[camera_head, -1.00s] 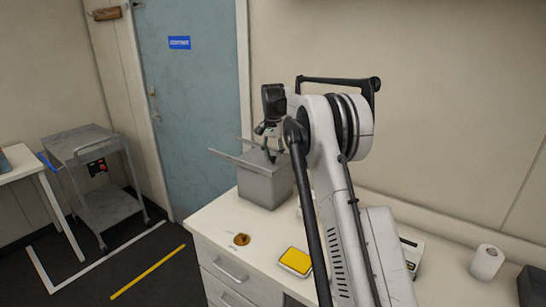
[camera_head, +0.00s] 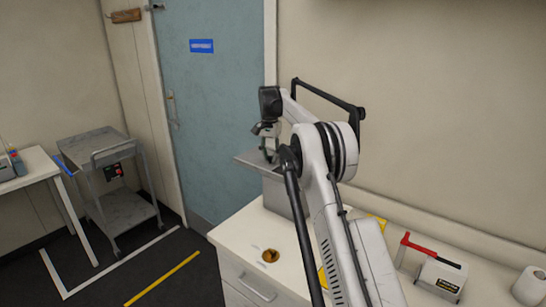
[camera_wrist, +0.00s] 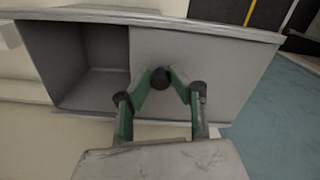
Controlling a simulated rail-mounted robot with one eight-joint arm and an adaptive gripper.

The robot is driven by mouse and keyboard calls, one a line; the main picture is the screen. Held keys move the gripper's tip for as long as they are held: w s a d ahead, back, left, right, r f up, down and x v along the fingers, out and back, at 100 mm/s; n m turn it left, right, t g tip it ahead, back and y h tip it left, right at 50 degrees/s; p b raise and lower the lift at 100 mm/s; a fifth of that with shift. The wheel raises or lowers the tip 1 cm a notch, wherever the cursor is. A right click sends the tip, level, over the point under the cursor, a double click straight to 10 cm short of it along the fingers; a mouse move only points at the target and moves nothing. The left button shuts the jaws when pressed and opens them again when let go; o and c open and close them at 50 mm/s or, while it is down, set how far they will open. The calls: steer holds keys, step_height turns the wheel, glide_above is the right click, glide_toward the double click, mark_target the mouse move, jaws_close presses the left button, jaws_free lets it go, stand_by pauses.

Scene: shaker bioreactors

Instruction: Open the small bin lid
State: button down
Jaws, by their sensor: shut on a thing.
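The small bin (camera_head: 279,194) is a grey box on the white counter, partly hidden behind my arm in the head view. In the wrist view its dark hollow inside (camera_wrist: 95,65) shows at the left. A flat grey panel (camera_wrist: 215,75), which looks like the lid, covers the right part. My gripper (camera_wrist: 160,80) is over this panel, its green fingers drawn together at a small black knob (camera_wrist: 159,76). In the head view my gripper (camera_head: 268,148) points down at the bin's top, where a grey plate (camera_head: 247,159) sticks out to the left.
An orange-brown round item (camera_head: 270,256) lies on the counter (camera_head: 238,236) in front of the bin. A white device with a red handle (camera_head: 441,277) and a paper roll (camera_head: 529,286) stand at the right. A grey cart (camera_head: 93,148) and a blue door (camera_head: 214,110) are at the left.

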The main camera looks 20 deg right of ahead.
steer(key=c, duration=1.6)
jaws_free()
steer(key=shift+r, duration=3.75)
